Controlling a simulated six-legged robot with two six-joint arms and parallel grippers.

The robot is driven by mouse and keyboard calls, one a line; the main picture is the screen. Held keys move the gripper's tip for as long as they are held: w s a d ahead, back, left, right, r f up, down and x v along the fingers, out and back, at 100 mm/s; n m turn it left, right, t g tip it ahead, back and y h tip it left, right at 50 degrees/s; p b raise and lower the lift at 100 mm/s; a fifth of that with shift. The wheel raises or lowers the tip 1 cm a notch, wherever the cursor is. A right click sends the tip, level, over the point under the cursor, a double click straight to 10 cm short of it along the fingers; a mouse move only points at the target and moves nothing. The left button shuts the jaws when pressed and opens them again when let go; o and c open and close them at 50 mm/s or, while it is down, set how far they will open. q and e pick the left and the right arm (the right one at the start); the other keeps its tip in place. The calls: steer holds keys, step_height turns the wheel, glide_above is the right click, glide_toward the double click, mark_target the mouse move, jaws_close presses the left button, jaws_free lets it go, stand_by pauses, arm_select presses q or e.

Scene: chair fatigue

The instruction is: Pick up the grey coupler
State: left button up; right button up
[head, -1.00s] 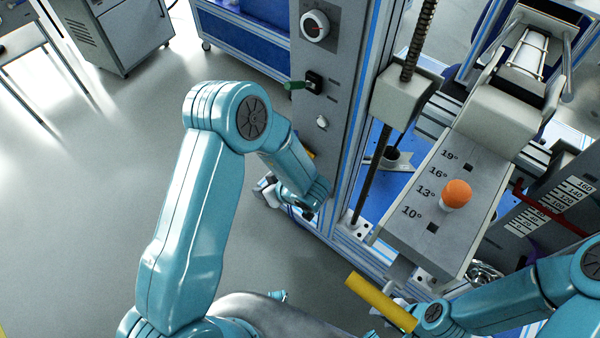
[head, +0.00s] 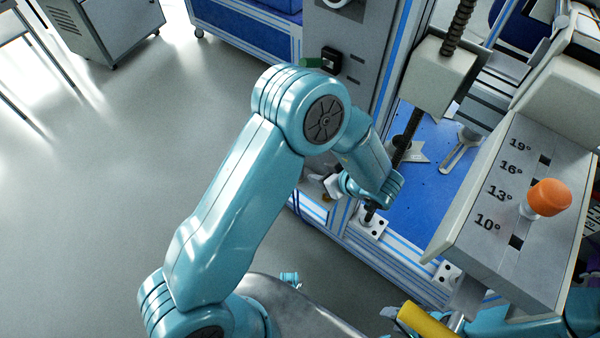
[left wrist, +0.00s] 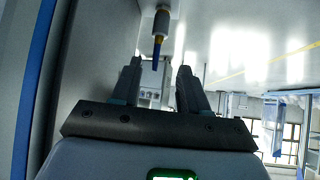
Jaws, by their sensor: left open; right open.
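My left gripper (left wrist: 157,84) is open in the left wrist view, with nothing between its two dark fingers. Beyond the fingertips, a small grey cylindrical part (left wrist: 162,22) with a yellow-brown ring and a blue tip shows at the top. It may be the grey coupler, but I cannot be sure. It is apart from the fingers as far as I can tell. In the head view my left arm bends down beside the machine's upright post, and its gripper (head: 328,184) is small and partly hidden there.
The machine's grey upright (head: 375,50) stands close to my left arm. A sloped grey block (head: 540,245) with angle marks and an orange knob (head: 549,197) is at the right. A yellow cylinder (head: 428,323) is at the bottom. The floor (head: 120,190) at left is clear.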

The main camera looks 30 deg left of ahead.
arm_select(q)
steer(key=b+x, duration=0.2)
steer(key=x, duration=0.8)
steer(key=shift+a+f, duration=0.25)
steer(key=b+x, duration=0.2)
steer(key=x, duration=0.3)
steer(key=shift+f, duration=0.15)
steer(key=c, duration=0.8)
